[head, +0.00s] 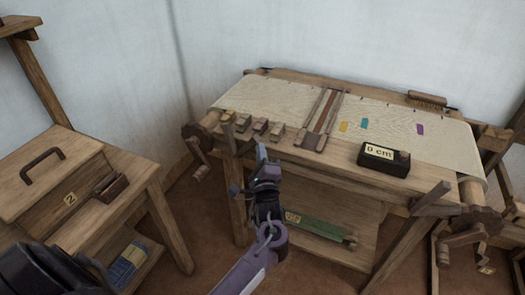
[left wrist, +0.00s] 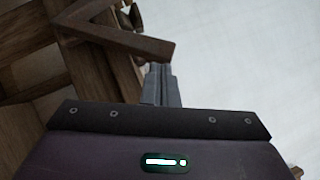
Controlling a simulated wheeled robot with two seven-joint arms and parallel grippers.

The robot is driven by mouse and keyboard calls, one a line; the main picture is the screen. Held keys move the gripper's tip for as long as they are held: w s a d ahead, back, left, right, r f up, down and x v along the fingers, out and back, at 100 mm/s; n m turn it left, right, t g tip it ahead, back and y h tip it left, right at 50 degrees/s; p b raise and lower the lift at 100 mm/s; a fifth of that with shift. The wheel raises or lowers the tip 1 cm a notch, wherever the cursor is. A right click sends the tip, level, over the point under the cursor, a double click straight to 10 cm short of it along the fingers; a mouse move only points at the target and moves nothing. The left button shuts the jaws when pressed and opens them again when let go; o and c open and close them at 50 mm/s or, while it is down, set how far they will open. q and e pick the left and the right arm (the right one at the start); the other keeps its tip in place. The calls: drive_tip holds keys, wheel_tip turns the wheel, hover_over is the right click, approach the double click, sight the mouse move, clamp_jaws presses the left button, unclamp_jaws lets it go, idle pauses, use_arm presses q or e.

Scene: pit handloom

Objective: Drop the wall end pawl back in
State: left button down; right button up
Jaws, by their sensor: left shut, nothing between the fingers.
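The loom's left end near the wall corner carries a dark toothed wheel (head: 196,131) with a wooden crank (head: 199,160) below it. A short wooden lever (head: 229,138) stands beside that wheel; it may be the wall end pawl, but I cannot tell whether it rests in the teeth. My left gripper (head: 261,152) is shut and empty, in front of the loom's front edge, to the right of that lever. In the left wrist view, its closed fingers (left wrist: 162,84) point toward an angled wooden piece (left wrist: 118,38). My right gripper is not in view.
Several small wooden blocks (head: 259,126) line the cloth's front left. A dark box marked "0 cm" (head: 383,160) sits farther right. Another toothed wheel (head: 477,222) and a lever (head: 430,197) are at the right end. A wooden bench (head: 101,217) stands left.

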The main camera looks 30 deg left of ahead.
sight(251, 139)
use_arm(q)
drive_tip(key=a+r+n+p, duration=0.1)
drive_tip(key=p, duration=0.1)
drive_tip(key=a+r+n+g+p, duration=0.1)
drive_tip(key=p, duration=0.2)
drive_tip(key=a+r+n+g+p, duration=0.1)
drive_tip(key=r+p, duration=0.1)
drive_tip(key=p, duration=0.1)
drive_tip(key=shift+s+r, duration=0.1)
drive_tip(key=shift+s, duration=0.05)
drive_tip(key=a+r+n+g+h+p, duration=0.1)
drive_tip(key=a+n+g+h+p, duration=0.1)
drive_tip(key=a+n+p, duration=0.3)
drive_tip(key=shift+s+a+n+g+h+p, duration=0.3)
drive_tip(key=shift+a+h+p, duration=0.5)
drive_tip(key=shift+p, duration=1.25)
drive_tip(key=shift+a+r, duration=0.1)
drive_tip(key=shift+a, duration=0.1)
